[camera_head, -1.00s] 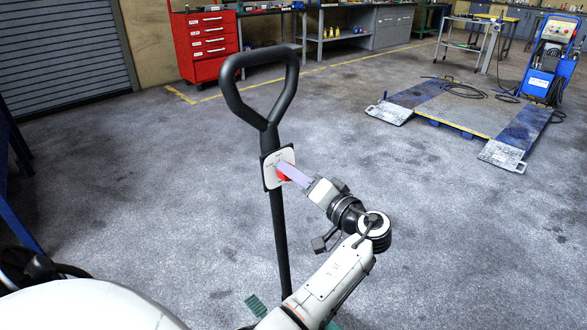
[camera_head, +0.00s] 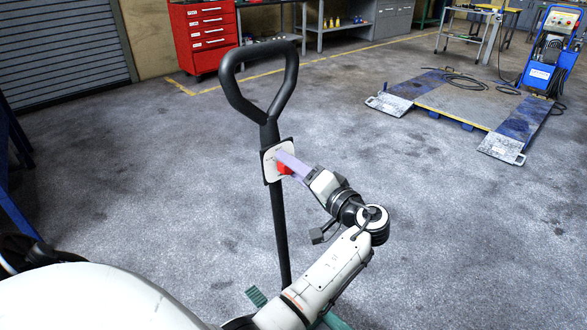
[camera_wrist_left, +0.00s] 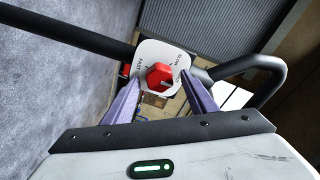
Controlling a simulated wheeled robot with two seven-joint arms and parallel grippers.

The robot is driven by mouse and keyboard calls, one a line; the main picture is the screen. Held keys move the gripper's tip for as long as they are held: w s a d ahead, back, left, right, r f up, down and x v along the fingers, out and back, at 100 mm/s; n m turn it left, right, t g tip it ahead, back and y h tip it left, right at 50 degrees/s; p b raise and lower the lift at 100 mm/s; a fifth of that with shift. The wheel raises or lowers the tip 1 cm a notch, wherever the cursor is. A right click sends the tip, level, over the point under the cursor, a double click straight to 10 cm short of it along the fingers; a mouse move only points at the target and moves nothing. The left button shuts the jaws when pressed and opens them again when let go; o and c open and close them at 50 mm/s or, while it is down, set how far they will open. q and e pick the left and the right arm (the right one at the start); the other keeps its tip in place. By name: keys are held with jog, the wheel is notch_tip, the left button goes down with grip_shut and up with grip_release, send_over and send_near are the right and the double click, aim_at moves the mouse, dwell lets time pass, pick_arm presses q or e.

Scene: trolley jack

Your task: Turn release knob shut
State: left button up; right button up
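The red release knob (camera_head: 285,169) sits on a white plate (camera_head: 269,166) on the black jack handle (camera_head: 278,225). In the left wrist view the knob (camera_wrist_left: 158,77) lies between the fingertips, and the plate (camera_wrist_left: 150,50) bears words such as FAST and SLOW. My left gripper (camera_head: 281,154) is at the plate from the right, its purple fingers partly covering the knob. In the wrist view the gripper (camera_wrist_left: 160,79) is open, with a finger on either side of the knob and a small gap seeming to show. Contact cannot be told. My right gripper is out of view.
The handle's black loop (camera_head: 258,85) rises above the plate. A red tool cabinet (camera_head: 203,37) stands at the back, and a blue lift platform (camera_head: 460,105) lies at the right. The grey floor around the handle is clear.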

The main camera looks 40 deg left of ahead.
pick_arm(q)
jog(key=s+d+b, duration=0.1)
jog(key=d, duration=0.9)
jog(key=shift+s+r, duration=0.25)
jog(key=shift+s, duration=0.1)
jog(key=shift+d, duration=0.1)
